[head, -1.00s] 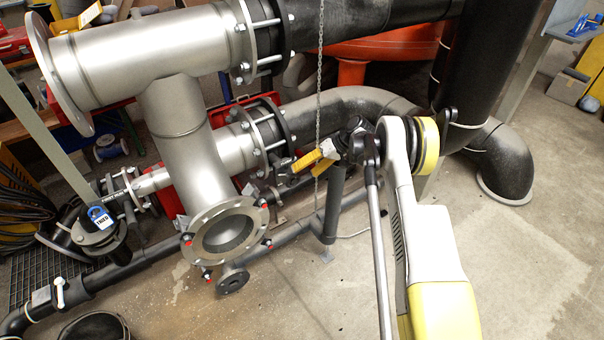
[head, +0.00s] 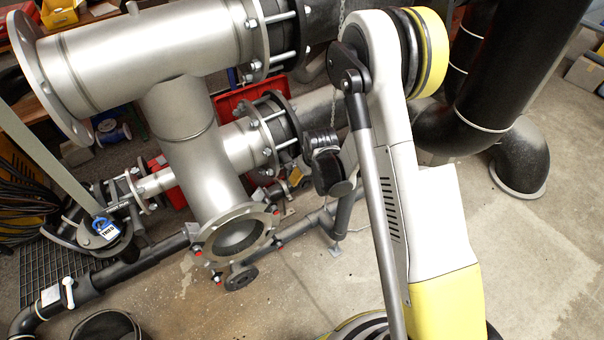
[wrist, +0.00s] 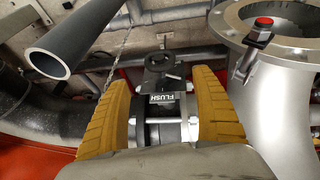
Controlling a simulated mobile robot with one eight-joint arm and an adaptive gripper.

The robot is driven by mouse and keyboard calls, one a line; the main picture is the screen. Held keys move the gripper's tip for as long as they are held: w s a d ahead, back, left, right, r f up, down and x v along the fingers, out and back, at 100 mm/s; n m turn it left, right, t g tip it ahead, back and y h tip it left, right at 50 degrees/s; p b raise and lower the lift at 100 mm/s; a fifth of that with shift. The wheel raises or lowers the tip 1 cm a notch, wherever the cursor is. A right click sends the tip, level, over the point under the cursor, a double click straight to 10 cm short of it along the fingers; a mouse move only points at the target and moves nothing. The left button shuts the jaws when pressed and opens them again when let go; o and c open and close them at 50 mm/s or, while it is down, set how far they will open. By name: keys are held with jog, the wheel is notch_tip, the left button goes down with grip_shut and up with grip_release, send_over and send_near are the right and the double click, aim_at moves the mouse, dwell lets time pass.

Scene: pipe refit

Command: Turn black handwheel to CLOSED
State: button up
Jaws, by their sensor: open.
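My gripper (wrist: 161,76) is open in the wrist view, with a ribbed yellow finger on each side. Between the fingers is a dark valve-like fitting (wrist: 165,130) with a black tag marked FLUSH (wrist: 170,97) and a dark plate with a round hole (wrist: 159,62) beyond it. I cannot tell whether the fingers touch the fitting. I cannot clearly make out the black handwheel in either view. In the head view my arm hides most of the gripper; a little yellow (head: 296,178) shows beside the wrist.
A large grey steel tee (head: 185,125) with an open flange (head: 262,218) stands close left of my gripper; the flange also shows in the wrist view (wrist: 285,22). A small dark flange (head: 241,278) sits below it. A cut grey pipe end (wrist: 48,64) juts in at left.

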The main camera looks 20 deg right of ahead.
aim_at(304, 181)
jog(key=b+x, duration=0.3)
jog(key=x, duration=0.7)
jog(key=shift+s+f+b, duration=0.1)
jog(key=shift+s+b, duration=0.1)
jog(key=shift+b, duration=0.2)
jog(key=shift+c, duration=0.2)
jog(key=c, duration=1.1)
